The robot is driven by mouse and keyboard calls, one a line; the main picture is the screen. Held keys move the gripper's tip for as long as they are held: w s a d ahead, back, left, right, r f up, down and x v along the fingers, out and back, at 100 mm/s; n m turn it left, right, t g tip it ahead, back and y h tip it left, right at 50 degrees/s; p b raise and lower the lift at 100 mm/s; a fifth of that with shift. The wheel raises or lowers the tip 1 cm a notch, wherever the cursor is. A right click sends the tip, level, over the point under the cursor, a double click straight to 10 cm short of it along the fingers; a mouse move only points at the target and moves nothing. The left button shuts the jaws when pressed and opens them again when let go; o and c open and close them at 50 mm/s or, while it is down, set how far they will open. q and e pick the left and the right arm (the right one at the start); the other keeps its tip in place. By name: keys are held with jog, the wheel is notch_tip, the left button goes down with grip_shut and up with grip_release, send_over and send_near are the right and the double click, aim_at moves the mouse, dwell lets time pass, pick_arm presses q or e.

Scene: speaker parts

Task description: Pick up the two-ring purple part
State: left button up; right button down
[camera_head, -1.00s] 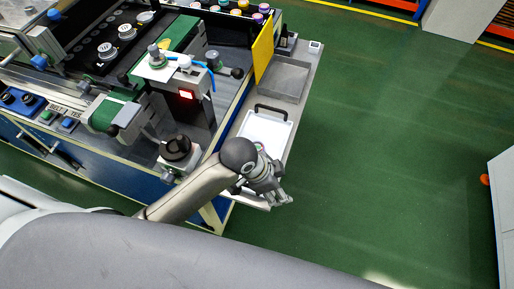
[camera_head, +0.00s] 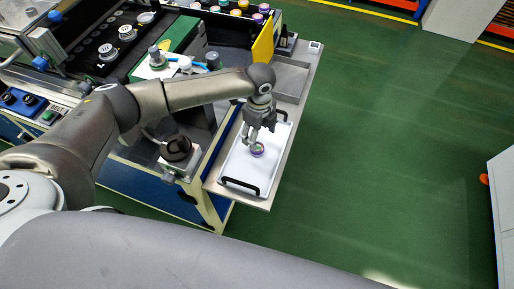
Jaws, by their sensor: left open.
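A small round purple part (camera_head: 257,150) with a pale greenish top lies on the white tray (camera_head: 241,165). It is too small to count its rings. My left gripper (camera_head: 259,138) points down over the tray, right at the part's far side. Its fingers are open; I cannot tell whether they touch the part. More purple-topped parts (camera_head: 264,8) stand in a row with other coloured parts at the top of the view. My right gripper is not in view.
The tray has black handles (camera_head: 240,186) and sits on a grey side shelf (camera_head: 262,201). A yellow panel (camera_head: 263,43) stands upright behind my left wrist. A dark round device (camera_head: 176,148) is left of the tray. Green floor to the right is clear.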

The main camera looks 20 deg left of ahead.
aim_at(259, 148)
pick_arm(q)
notch_tip(259, 148, down, 3)
jog(key=shift+f, duration=0.1)
jog(key=f, duration=0.1)
jog(key=f+p, duration=0.1)
jog(key=f, duration=0.2)
jog(key=shift+a+f+p, duration=0.2)
jog(key=shift+a+p, duration=0.1)
jog(key=shift+p, duration=0.05)
jog(key=shift+f, duration=0.45)
jog(key=c, duration=1.3)
jog(key=shift+r, duration=0.1)
